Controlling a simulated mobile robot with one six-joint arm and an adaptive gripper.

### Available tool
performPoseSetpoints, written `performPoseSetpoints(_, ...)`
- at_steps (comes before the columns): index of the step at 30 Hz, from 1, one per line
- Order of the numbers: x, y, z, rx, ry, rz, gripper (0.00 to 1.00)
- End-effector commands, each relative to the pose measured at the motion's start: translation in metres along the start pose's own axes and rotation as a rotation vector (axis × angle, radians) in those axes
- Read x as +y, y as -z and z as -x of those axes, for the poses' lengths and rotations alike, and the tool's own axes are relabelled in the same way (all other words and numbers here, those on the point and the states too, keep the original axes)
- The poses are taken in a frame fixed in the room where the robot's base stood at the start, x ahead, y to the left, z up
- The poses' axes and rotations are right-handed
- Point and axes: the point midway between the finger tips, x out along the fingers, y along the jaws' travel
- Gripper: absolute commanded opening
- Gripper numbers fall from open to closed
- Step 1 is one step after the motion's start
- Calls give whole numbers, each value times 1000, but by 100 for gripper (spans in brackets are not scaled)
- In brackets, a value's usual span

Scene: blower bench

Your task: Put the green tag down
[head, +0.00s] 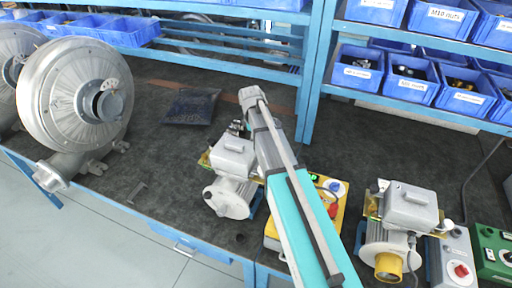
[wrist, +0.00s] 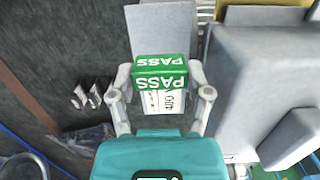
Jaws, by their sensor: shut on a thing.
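The green tag (wrist: 160,72) reads PASS and sits between the two fingers of my gripper (wrist: 160,80) in the wrist view. The gripper is shut on it. A white printed label (wrist: 165,102) shows just below the green part; I cannot tell whether it belongs to the tag. A plain grey plate (wrist: 158,28) shows beyond it. The grey housing of a motor (wrist: 262,85) is close on the right. In the head view my arm hides most of the gripper, over the middle motor (head: 232,155), and I cannot make out the tag.
A second motor (head: 398,210) with a yellow cap stands at right, beside a grey control box (head: 455,255) and a green box (head: 492,250). A yellow box (head: 338,205) is behind my arm. A large blower (head: 75,95) stands left.

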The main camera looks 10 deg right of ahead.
Motion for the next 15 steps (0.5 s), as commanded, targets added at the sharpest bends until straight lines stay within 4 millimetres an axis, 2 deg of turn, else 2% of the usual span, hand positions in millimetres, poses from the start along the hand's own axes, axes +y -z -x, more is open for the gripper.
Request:
performPoseSetpoints(8,0,1,-2,0,0,1,28)
performPoseSetpoints(15,0,3,-20,0,0,1,28)
